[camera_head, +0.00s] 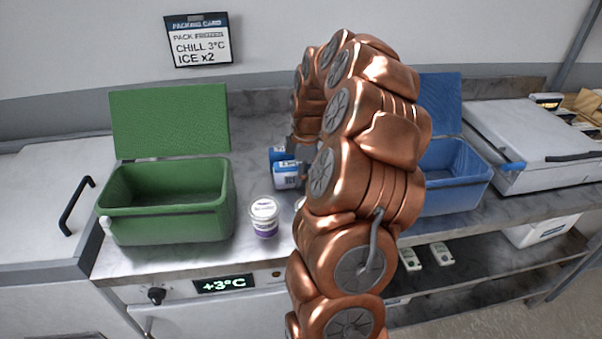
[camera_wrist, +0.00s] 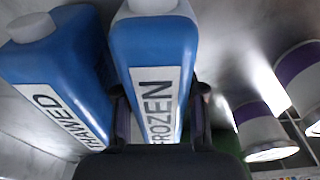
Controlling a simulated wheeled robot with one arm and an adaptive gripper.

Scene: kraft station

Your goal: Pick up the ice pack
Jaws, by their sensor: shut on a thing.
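Two blue ice packs with white caps and white labels stand side by side in the wrist view. One reads FROZEN (camera_wrist: 155,50) and the other, to its left, reads THAWED (camera_wrist: 55,75). My gripper (camera_wrist: 162,115) is shut on the FROZEN pack, with one dark finger on each side of its label. In the head view the blue packs (camera_head: 286,177) show on the counter beside the green box, partly hidden behind my arm. I cannot tell whether the held pack is lifted off the counter.
An open green box (camera_head: 165,222) stands left and an open blue box (camera_head: 458,190) right of my arm. A white-and-purple tub (camera_head: 264,217) stands near the counter's front; similar tubs (camera_wrist: 262,130) show right in the wrist view. A card (camera_head: 198,40) reads CHILL 3°C, ICE x2.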

